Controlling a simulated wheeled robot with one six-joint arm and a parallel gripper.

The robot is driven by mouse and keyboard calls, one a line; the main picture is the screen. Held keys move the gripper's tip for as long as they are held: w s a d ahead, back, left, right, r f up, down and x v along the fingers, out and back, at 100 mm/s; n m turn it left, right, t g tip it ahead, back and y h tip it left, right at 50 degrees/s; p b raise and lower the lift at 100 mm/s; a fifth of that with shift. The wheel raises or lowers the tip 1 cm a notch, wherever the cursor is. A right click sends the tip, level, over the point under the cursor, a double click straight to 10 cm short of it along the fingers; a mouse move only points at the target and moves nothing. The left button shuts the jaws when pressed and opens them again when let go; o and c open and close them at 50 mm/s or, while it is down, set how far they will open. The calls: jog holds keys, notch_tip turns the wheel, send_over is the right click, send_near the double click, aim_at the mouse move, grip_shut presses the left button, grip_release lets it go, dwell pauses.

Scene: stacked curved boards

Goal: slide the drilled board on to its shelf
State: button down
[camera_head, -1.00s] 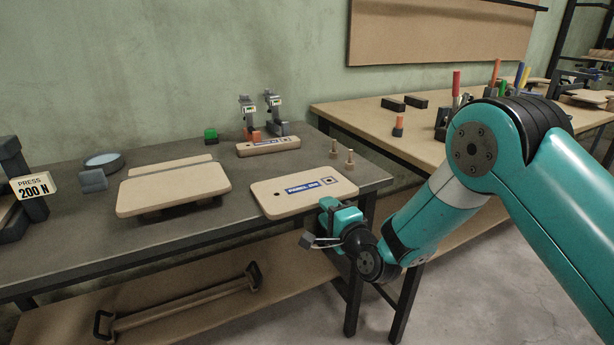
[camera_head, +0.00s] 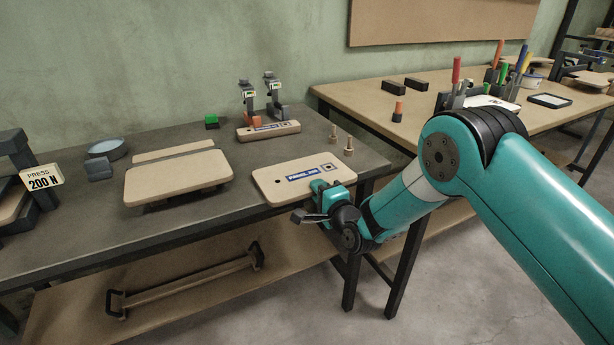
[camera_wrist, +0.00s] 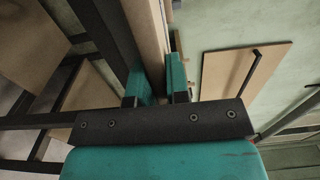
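In the wrist view the board's edge (camera_wrist: 152,30) runs between my two fingers (camera_wrist: 160,88). Whether both fingers press on it is unclear. Which surface is the board's shelf is not clear; a wooden lower shelf (camera_head: 75,312) runs under the bench.
Another board (camera_head: 178,181) sits raised on the bench to the left. Two wooden pegs (camera_head: 348,146) stand behind the drilled board. A smaller labelled board (camera_head: 268,132) lies by two clamp-like stands (camera_head: 248,97). A press (camera_head: 20,160) is at far left. A handled bar (camera_head: 185,283) lies on the lower shelf.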

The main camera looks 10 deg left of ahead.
jog(key=shift+r+p, duration=0.45)
jog(key=shift+r, duration=0.3)
dwell(0.5)
jog(key=shift+r+p, duration=1.75)
jog(key=shift+r, duration=0.7)
